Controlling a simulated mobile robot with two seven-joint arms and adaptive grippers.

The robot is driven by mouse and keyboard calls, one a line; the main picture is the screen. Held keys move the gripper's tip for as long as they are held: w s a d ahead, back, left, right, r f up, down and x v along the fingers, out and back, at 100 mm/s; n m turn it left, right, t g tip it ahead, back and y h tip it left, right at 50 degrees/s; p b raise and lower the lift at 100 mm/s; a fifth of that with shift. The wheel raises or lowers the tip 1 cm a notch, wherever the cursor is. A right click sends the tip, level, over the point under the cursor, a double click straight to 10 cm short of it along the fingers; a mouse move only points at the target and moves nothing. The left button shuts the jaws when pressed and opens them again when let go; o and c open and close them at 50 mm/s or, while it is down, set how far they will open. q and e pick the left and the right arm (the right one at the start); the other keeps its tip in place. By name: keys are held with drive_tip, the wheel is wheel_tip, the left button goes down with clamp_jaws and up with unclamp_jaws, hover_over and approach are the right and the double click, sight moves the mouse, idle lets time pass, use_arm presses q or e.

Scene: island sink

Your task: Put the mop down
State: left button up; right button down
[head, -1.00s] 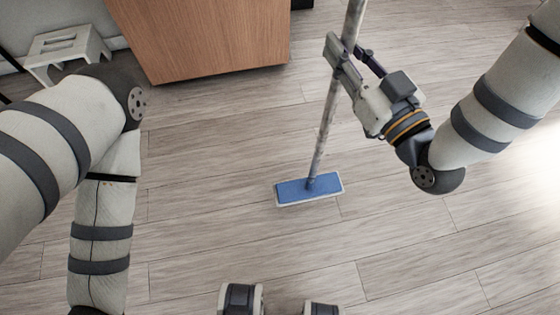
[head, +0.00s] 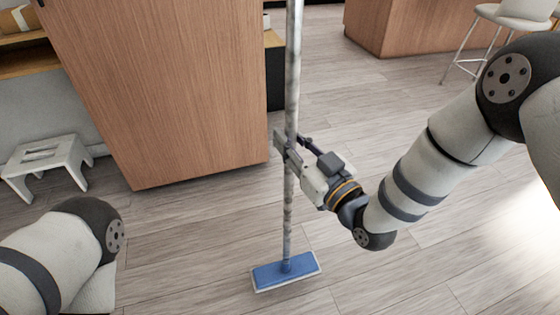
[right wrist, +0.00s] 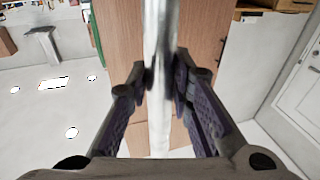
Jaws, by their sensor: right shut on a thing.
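The mop has a long grey metallic handle (head: 292,75) and a flat blue head (head: 285,270) with a pale rim. It stands nearly upright in the head view, its head at the wooden floor; I cannot tell if it touches. My right gripper (head: 289,147) is shut on the handle, partway up. The right wrist view shows the handle (right wrist: 159,60) between the two fingers. The handle's top is outside the head view. My left arm shows at the lower left of the head view, but its gripper is out of frame.
A tall wooden cabinet (head: 165,85) stands just left of the mop. A white step stool (head: 48,160) is at the far left. A wooden island (head: 410,25) and a white chair (head: 515,22) are at the back right. Floor (head: 345,115) between them is clear.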

use_arm(q)
drive_tip(key=shift+s+f+g+b, duration=0.15)
drive_tip(key=shift+s+f+b, duration=0.15)
drive_tip(key=shift+f+b, duration=0.4)
drive_tip(key=shift+s+f+g+b, duration=0.15)
drive_tip(key=shift+s+f+b, duration=0.15)
drive_tip(key=shift+f+b, duration=0.35)
use_arm(e)
drive_tip(key=w+a+f, duration=0.2)
drive_tip(key=w+f, duration=0.2)
drive_tip(key=f, duration=0.4)
drive_tip(key=shift+f, duration=0.3)
drive_tip(key=shift+a, duration=0.1)
drive_tip(key=shift+f, duration=0.15)
drive_tip(key=c, duration=1.4)
unclamp_jaws()
drive_tip(key=shift+c, duration=0.2)
